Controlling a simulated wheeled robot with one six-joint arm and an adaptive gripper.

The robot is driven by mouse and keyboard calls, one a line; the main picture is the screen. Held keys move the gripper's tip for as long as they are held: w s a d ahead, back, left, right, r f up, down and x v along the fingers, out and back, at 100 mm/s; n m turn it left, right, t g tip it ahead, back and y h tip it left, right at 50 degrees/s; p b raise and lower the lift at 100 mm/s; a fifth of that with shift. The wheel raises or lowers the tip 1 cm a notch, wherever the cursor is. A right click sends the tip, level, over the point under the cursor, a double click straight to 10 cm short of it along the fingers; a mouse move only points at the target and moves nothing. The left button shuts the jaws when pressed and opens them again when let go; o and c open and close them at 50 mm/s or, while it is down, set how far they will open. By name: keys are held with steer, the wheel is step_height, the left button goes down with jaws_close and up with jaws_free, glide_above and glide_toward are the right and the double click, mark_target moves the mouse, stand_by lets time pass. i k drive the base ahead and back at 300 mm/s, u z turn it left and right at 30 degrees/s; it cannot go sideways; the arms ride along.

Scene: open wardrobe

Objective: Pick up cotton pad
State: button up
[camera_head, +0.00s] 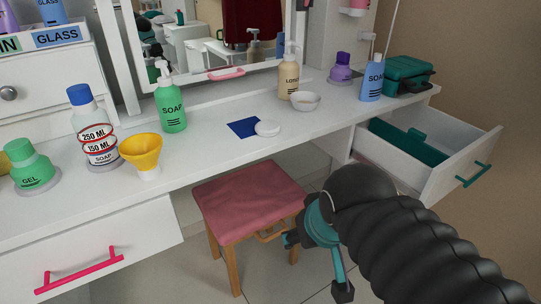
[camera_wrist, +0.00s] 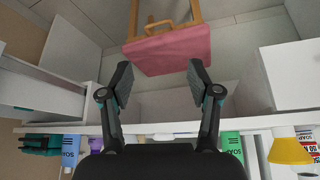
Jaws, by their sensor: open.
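The cotton pad (camera_head: 267,128) is a small white round disc on the white tabletop. It lies at the right corner of a flat dark blue square (camera_head: 243,128), in front of the mirror. My gripper (camera_head: 316,266) is well below and in front of the tabletop, beside the pink stool and apart from the pad. In the wrist view my gripper (camera_wrist: 159,74) has its two fingers spread with nothing between them. I cannot make out the pad in the wrist view.
A white bowl (camera_head: 305,101) and lotion bottle (camera_head: 290,75) stand behind the pad. A green soap bottle (camera_head: 171,105) and yellow funnel (camera_head: 142,152) are to its left. The pink stool (camera_head: 245,200) stands before the table. An open drawer (camera_head: 455,165) juts out right.

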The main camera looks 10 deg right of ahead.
mark_target(266, 127)
steer(key=u, duration=2.4)
steer(key=k, duration=0.75)
steer(key=z, duration=1.8)
